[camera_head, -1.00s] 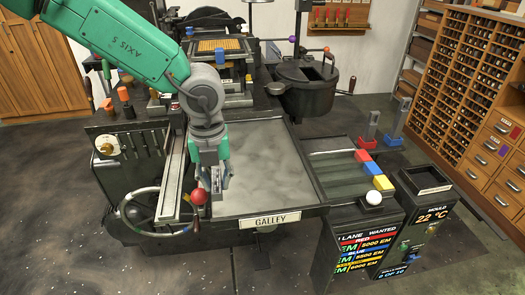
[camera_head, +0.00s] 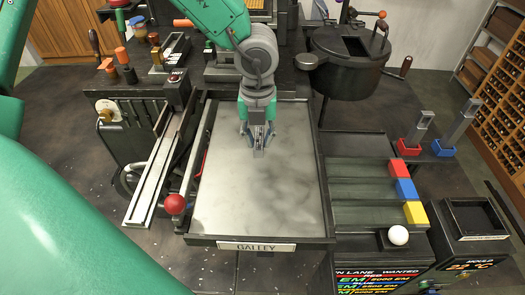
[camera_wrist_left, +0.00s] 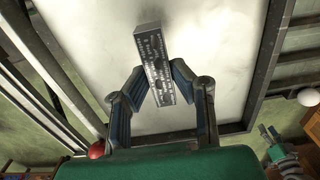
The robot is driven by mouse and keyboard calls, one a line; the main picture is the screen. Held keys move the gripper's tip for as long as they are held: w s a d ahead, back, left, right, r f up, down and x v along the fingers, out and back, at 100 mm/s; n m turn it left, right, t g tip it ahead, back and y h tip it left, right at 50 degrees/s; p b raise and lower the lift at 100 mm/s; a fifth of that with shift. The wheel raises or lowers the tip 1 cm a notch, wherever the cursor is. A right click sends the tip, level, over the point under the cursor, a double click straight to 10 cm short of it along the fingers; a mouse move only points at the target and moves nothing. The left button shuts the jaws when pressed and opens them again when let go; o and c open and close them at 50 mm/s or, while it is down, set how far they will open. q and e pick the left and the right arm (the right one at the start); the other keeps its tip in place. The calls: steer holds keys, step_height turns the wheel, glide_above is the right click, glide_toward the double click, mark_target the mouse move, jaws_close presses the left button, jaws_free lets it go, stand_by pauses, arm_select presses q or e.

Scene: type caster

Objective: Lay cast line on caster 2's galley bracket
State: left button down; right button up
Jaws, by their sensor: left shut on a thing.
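My left gripper (camera_head: 258,138) is over the middle of the pale galley plate (camera_head: 225,205), pointing down. It is shut on a small grey metal cast line (camera_head: 259,152). In the left wrist view the cast line (camera_wrist_left: 150,45) is a bar with raised characters on its side, held between the blue-grey fingers (camera_wrist_left: 150,88) above the plate. I cannot tell how large the gap to the plate is. The galley has a dark rim and a front label reading GALLEY (camera_head: 257,246).
A red ball knob (camera_head: 174,204) and a metal rail (camera_head: 160,165) stand left of the galley. To the right are dark lanes (camera_head: 355,190) with red, blue and yellow blocks and a white ball (camera_head: 398,235). A black pot (camera_head: 350,65) stands behind. Most of the plate is clear.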

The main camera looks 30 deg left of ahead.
mark_target(260, 160)
arm_select(q)
steer(key=shift+w+d+f, duration=0.1)
steer(key=shift+w+f, duration=0.1)
steer(key=shift+f, duration=0.3)
steer(key=shift+w+f, duration=0.15)
steer(key=shift+f, duration=0.3)
step_height(260, 160, down, 3)
steer(key=shift+s+b, duration=0.15)
steer(key=shift+b, duration=0.2)
steer(key=shift+f, duration=0.2)
steer(key=c, duration=1.4)
jaws_free()
step_height(260, 160, up, 11)
steer(key=shift+r+p, duration=0.1)
steer(key=shift+p, duration=0.8)
steer(key=shift+r, duration=0.45)
